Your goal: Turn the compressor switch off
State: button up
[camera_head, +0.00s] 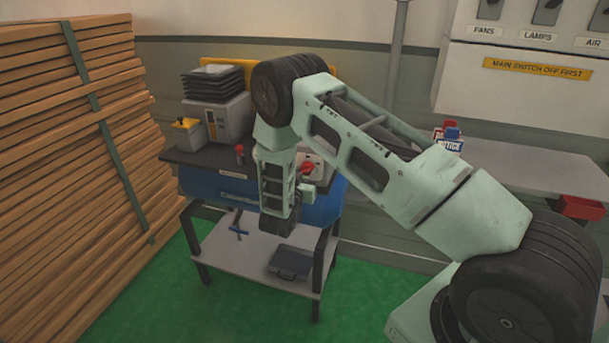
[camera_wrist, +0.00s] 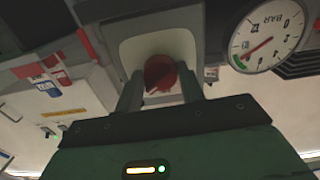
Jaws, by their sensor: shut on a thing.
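The compressor's red switch knob (camera_wrist: 160,73) sits on a pale plate (camera_wrist: 188,42) in the wrist view. My gripper (camera_wrist: 160,84) has one finger on each side of the knob and is shut on it. In the head view, a red knob (camera_head: 307,169) shows on a light box on the blue compressor (camera_head: 322,207), at the bench. My forearm and wrist cover part of the compressor, and my fingertips cannot be made out there. A round pressure gauge (camera_wrist: 268,38) is right of the knob in the wrist view, with its red needle pointing to the lower left.
Stacked wooden planks (camera_head: 70,150) stand at the left. A grey machine (camera_head: 222,118) is on the bench behind my arm. A wall panel (camera_head: 525,85) with labelled switches and a "MAIN SWITCH OFF FIRST" sign is at the upper right. A lower shelf (camera_head: 235,255) holds a dark case.

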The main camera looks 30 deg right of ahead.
jog(key=n+b, duration=0.1)
jog(key=n, duration=1)
jog(key=shift+s+r, duration=0.1)
jog(key=shift+n, duration=0.4)
dwell(0.3)
jog(key=o, duration=1)
jog(key=shift+c, duration=0.2)
jog(key=b+v, duration=0.3)
jog(key=v, duration=1.4)
jog(key=shift+b, duration=0.35)
jog(key=shift+s+a, duration=0.15)
